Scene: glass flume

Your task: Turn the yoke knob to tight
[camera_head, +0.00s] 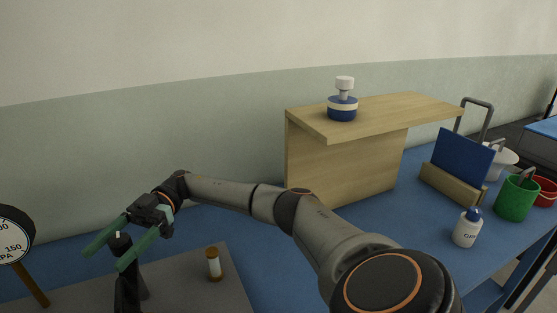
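A black upright post (129,285) stands on the grey board at the lower left. Its dark rounded top, with a small pale mark, looks like the yoke knob (120,242). My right gripper (105,260) has green fingers spread apart, one on each side of the knob in the picture. I cannot tell whether either finger touches it or whether the fingers are level with it. The lower part of the post is cut off by the picture's edge. My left gripper is not in view.
A gauge (14,236) on a wooden stick stands at far left. A small brown-capped cylinder (213,265) stands on the grey board (185,290). A wooden shelf (345,165) bears a blue-and-white bottle (342,103). A white bottle (466,230) and green bucket (515,200) stand right.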

